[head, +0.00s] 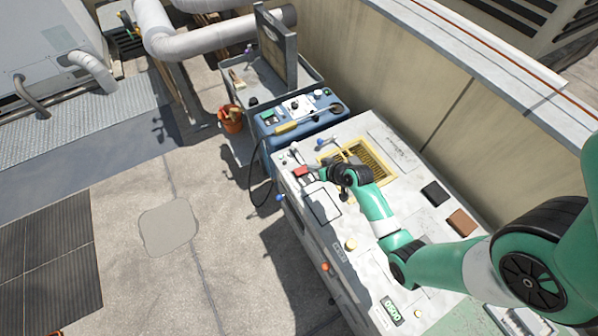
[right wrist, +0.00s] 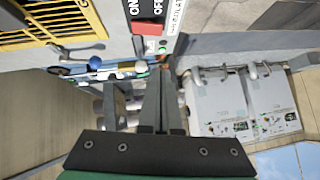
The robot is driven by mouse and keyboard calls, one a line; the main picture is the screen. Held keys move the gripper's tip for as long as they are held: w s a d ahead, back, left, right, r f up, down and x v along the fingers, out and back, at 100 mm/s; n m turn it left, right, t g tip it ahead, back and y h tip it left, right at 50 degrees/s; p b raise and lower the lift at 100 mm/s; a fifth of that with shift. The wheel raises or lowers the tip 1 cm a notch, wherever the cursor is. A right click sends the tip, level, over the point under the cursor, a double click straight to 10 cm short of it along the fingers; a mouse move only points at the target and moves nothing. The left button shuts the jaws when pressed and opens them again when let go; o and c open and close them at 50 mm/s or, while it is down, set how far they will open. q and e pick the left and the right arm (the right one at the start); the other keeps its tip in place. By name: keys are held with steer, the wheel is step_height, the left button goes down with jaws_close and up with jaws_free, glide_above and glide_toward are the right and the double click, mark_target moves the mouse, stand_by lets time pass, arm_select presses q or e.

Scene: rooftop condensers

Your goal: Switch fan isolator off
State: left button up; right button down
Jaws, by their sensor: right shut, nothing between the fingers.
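The fan isolator appears to be the red switch (head: 301,172) on the near left part of the pale bench unit (head: 378,262). In the right wrist view its red handle (right wrist: 147,27) is at the top, beside a plate with ON and OFF lettering (right wrist: 146,8). I cannot tell which position it is in. My right gripper (head: 318,176) is just right of the red switch in the head view. In the right wrist view its fingers (right wrist: 161,72) are together and empty, below the handle in the picture. I cannot tell whether they touch anything. My left gripper is not in view.
A yellow-framed grille (head: 372,158) lies behind my right gripper. A blue box (head: 300,116) with tools on top stands beyond the unit. Dark (head: 435,193) and brown (head: 462,222) blocks lie to the right. An orange bucket (head: 231,119) stands on the open floor.

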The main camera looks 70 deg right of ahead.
steer(key=b, duration=0.5)
glide_above(294, 171)
steer(key=s, duration=0.3)
steer(key=f, duration=0.6)
steer(key=shift+s+a+f, duration=0.1)
steer(key=shift+a+f, duration=0.2)
steer(key=shift+f, duration=0.05)
steer(key=shift+w+a+f, duration=0.1)
steer(key=shift+f, duration=0.55)
steer(key=shift+w+a+f, duration=0.1)
steer(key=shift+f, duration=0.5)
steer(key=shift+a+f+b, duration=0.1)
steer(key=shift+f+b, duration=0.35)
